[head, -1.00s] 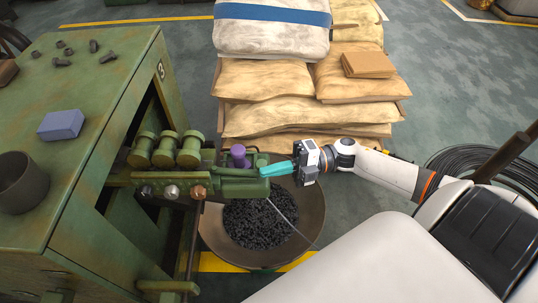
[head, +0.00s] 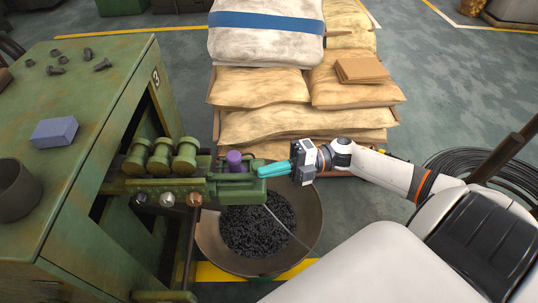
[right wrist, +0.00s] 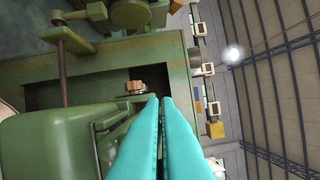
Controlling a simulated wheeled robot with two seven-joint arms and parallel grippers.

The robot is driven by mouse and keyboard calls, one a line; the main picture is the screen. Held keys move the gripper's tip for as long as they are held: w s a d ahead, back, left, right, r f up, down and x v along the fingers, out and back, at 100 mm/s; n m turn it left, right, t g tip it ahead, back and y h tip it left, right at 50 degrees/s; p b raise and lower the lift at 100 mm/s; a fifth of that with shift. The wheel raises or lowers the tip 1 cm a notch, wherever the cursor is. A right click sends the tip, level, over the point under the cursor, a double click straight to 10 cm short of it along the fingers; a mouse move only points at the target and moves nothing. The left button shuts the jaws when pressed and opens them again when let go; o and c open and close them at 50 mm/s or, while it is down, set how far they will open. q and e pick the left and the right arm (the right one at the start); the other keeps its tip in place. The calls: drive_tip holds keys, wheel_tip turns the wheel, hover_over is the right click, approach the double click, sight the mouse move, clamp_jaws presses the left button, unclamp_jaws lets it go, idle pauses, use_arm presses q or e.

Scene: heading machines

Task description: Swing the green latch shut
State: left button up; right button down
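The green machine (head: 95,135) fills the left of the head view. A green block-like arm (head: 238,187) juts right from its front, over a bowl; it appears to be the latch, though I cannot tell its exact outline. A purple cylinder (head: 234,162) stands beside it. My right gripper (head: 260,171) has teal fingers, shut together, with tips at the far side of the arm's right end. In the right wrist view the fingers (right wrist: 160,100) lie along a large green part (right wrist: 48,145), pointing at a copper-coloured bolt (right wrist: 136,87). I see nothing between them; contact is unclear. My left gripper is out of view.
A wide bowl of dark small parts (head: 313,215) stands below the arm. Stacked sacks (head: 262,84) on a pallet stand behind. A blue-grey block (head: 54,131), a dark cup (head: 17,200) and several bolts lie on the machine top. A wire coil (head: 455,165) is at right.

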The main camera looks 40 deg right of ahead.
drive_tip(key=v, duration=1.1)
drive_tip(key=shift+d, duration=0.4)
drive_tip(key=shift+s+f, duration=0.1)
drive_tip(key=shift+f, duration=0.1)
